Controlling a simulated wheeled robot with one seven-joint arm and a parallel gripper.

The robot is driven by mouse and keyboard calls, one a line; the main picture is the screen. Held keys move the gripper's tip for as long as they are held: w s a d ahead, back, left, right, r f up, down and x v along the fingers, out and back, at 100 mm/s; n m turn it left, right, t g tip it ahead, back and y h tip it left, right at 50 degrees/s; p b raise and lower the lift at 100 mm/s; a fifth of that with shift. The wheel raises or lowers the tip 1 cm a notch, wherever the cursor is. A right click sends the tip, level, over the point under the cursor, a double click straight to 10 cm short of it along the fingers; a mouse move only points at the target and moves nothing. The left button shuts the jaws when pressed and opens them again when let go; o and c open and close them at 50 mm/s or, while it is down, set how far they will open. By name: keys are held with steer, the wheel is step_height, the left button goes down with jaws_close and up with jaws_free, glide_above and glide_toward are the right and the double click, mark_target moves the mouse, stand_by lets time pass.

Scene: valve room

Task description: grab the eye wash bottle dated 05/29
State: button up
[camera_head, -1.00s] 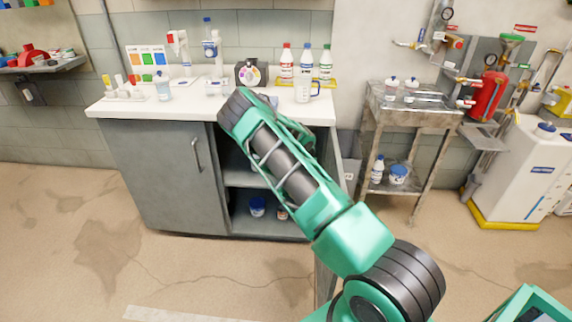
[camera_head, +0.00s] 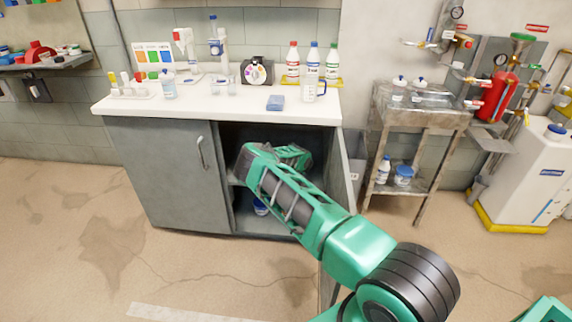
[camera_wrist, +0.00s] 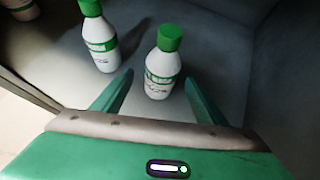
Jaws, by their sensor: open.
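In the wrist view, a white bottle with a green cap and green label (camera_wrist: 161,68) stands upright on a grey shelf. It is ahead of and roughly between the fingers of my gripper (camera_wrist: 160,92), which is open. A second, similar white bottle with a green cap (camera_wrist: 99,40) stands to its left, outside the fingers. The small label print, including any date, is too blurred to read. In the head view my gripper (camera_head: 292,155) reaches into the open cabinet (camera_head: 232,140), and the bottles there are hidden.
The cabinet's open door (camera_head: 340,185) stands just right of my arm. A shelf (camera_wrist: 215,50) and dark side walls enclose the gripper. Red, blue and green-capped bottles (camera_head: 312,63) stand on the white counter (camera_head: 215,108) above. A metal cart (camera_head: 420,121) stands to the right.

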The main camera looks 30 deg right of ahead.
steer(key=shift+x, duration=2.8)
steer(key=shift+d, duration=0.1)
steer(key=shift+c, duration=0.5)
steer(key=c, duration=1.2)
steer(key=shift+r, duration=0.1)
